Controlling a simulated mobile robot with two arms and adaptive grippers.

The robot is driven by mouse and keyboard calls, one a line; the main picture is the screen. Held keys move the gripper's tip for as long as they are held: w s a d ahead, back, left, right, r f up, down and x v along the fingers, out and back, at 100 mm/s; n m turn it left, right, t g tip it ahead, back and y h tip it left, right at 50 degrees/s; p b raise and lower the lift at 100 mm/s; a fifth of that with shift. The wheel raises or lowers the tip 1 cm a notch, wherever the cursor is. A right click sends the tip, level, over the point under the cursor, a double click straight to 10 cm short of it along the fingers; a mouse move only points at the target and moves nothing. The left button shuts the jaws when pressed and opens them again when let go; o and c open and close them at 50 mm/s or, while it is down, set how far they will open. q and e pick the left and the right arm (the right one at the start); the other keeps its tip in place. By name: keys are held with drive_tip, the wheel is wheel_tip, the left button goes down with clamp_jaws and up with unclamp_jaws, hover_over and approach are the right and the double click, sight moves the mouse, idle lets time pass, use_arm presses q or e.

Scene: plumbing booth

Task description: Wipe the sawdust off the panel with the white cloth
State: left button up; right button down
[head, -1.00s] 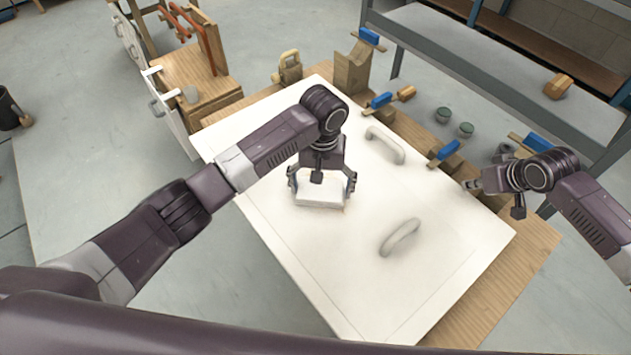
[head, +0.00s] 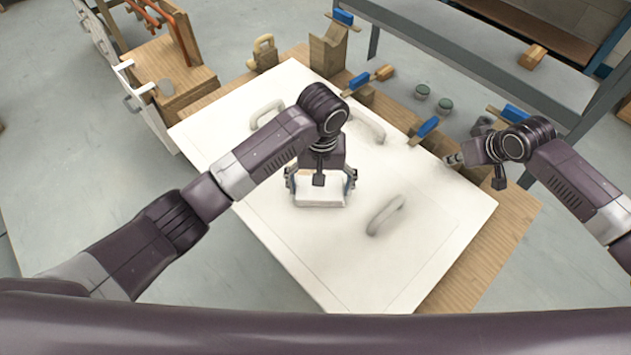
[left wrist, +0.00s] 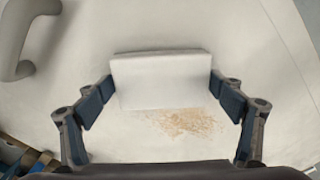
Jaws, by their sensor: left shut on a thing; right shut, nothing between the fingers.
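The white panel (head: 262,211) lies on a wooden bench, with pale handles on it. My left gripper (head: 321,188) is over the middle of the panel, shut on the folded white cloth (head: 319,196). In the left wrist view the cloth (left wrist: 161,80) sits between the two fingers, at or just above the panel; I cannot tell whether it touches. A patch of tan sawdust (left wrist: 188,122) lies on the panel beside the cloth, on the gripper's near side. The sawdust is hidden in the head view. My right gripper (head: 456,158) is shut and empty, off the panel's right side.
Raised handles stand on the panel at the upper left (head: 267,113), upper right (head: 368,127) and lower right (head: 385,215). Blue-handled clamps (head: 426,127) line the bench's far edge. A wooden V-block (head: 328,50) stands at the back. The panel's near part is clear.

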sight(338, 184)
use_arm(q)
drive_tip(key=shift+s+d, duration=0.75)
drive_tip(key=shift+w+d, duration=0.6)
drive_tip(key=shift+w, duration=0.1)
drive_tip(key=shift+w+a+r, duration=0.1)
drive_tip(key=shift+w+a, duration=2.55)
drive_tip(key=shift+w+a, duration=3.5)
drive_tip(key=shift+w+d, duration=0.65)
drive_tip(key=shift+w, duration=0.1)
drive_tip(key=shift+s+d+f, duration=0.15)
drive_tip(key=shift+s+d, duration=0.65)
drive_tip(key=shift+s+d+f, duration=0.1)
drive_tip(key=shift+s+d, duration=0.65)
drive_tip(key=shift+s, duration=0.05)
drive_tip(key=shift+s+d+r, duration=0.15)
drive_tip(key=shift+s+d, duration=0.95)
drive_tip(key=shift+d, duration=0.05)
drive_tip(key=shift+s+d+r, duration=0.1)
drive_tip(key=shift+s+d, duration=0.95)
drive_tip(key=shift+d, duration=0.05)
drive_tip(key=shift+s+d+f, duration=0.15)
drive_tip(key=shift+s+d, duration=2.3)
drive_tip(key=shift+s, duration=0.1)
